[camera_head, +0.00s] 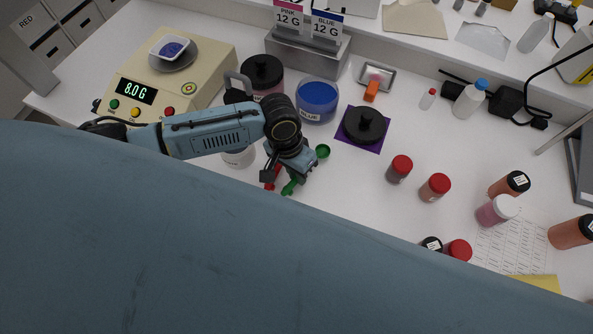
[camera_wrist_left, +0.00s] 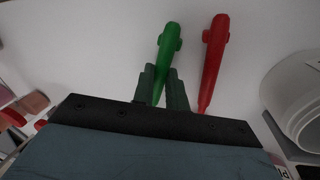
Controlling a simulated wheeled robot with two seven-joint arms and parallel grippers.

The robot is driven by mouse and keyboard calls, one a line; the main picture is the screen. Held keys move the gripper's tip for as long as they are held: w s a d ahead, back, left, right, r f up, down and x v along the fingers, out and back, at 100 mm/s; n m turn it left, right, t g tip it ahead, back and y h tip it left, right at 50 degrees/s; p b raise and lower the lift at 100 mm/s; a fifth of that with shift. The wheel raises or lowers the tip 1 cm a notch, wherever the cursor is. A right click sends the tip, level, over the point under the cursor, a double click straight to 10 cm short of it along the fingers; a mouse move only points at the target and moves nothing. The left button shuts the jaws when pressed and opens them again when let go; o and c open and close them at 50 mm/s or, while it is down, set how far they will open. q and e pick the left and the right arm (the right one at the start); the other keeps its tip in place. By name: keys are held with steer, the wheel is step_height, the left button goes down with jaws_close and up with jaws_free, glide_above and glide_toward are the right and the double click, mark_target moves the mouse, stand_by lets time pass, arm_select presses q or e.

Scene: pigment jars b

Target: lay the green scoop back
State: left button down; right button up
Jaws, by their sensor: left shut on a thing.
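The green scoop (camera_head: 290,187) shows below my left gripper (camera_head: 284,172) in the head view, its small round bowl (camera_head: 323,150) to the right of the gripper. In the left wrist view the green handle (camera_wrist_left: 168,48) passes between the two fingers of my left gripper (camera_wrist_left: 163,85), which are shut on it. A red scoop (camera_wrist_left: 214,60) lies just to the right, apart from the fingers; a bit of it shows in the head view (camera_head: 271,184). I cannot tell whether the green scoop touches the table. My right gripper is out of view.
An open blue jar (camera_head: 317,103) stands behind the gripper, a black lid (camera_head: 364,126) on a purple mat to its right. A lidded pink jar (camera_head: 262,76) and a scale (camera_head: 190,88) reading 8.0 G stand left. Several red-capped jars (camera_head: 399,168) stand right. My blue arm fills the foreground.

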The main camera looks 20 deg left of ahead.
arm_select(q)
steer(key=shift+f, duration=0.3)
steer(key=c, duration=1.3)
jaws_free()
steer(key=p+v, duration=0.2)
steer(key=p, duration=0.1)
steer(key=shift+d+r, duration=0.2)
steer(key=shift+p+v, duration=0.85)
steer(key=shift+v, duration=0.1)
steer(key=shift+s+d+r, duration=0.1)
steer(key=shift+d+r, duration=0.1)
steer(key=shift+r, duration=0.7)
